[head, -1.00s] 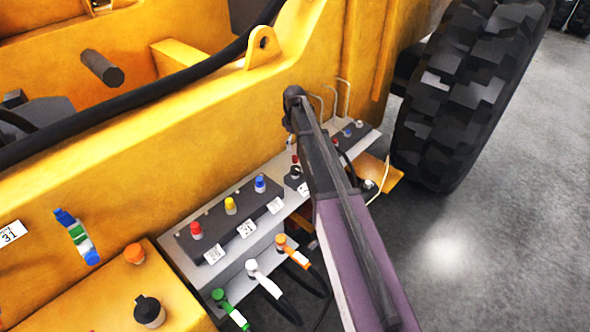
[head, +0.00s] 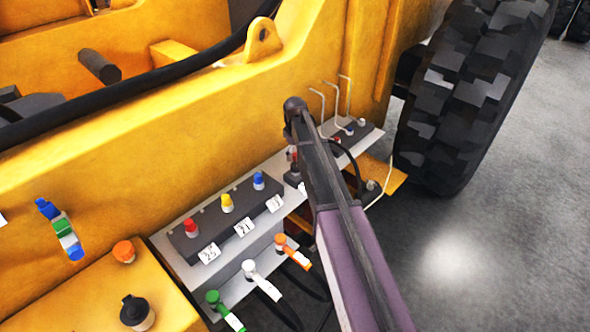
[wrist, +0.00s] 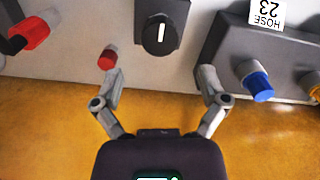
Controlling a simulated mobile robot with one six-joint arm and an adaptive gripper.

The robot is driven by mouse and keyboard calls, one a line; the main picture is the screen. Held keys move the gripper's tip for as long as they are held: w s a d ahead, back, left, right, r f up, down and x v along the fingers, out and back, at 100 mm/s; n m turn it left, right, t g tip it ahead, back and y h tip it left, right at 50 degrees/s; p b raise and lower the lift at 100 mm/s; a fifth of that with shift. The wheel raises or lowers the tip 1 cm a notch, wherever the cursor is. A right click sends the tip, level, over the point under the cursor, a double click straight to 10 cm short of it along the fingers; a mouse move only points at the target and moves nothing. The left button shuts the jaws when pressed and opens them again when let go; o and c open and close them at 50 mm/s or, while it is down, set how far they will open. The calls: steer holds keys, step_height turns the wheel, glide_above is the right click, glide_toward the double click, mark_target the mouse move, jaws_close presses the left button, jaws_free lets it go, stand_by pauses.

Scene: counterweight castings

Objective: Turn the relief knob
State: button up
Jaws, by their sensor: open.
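A round black knob (wrist: 155,36) with a white pointer line is at the top centre of the wrist view, on a pale grey panel (wrist: 207,18). I take it for the relief knob; its pointer runs roughly straight up and down. My gripper (wrist: 160,78) is open and empty, its two fingers spread below the knob in the picture, one to each side. The fingers appear apart from the knob. In the head view my arm hides the gripper, and I cannot make out the knob there.
A small red-capped part (wrist: 107,58) sits close to the left fingertip. A dark block with blue (wrist: 257,85) and yellow couplings is close to the right finger. A red fitting (wrist: 30,33) is far left. White (head: 250,268), green and orange hose ends hang below the panel.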

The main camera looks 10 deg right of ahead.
mark_target(295, 165)
steer(key=shift+f+b, duration=2.6)
steer(key=shift+f, duration=0.25)
steer(key=c, duration=1.1)
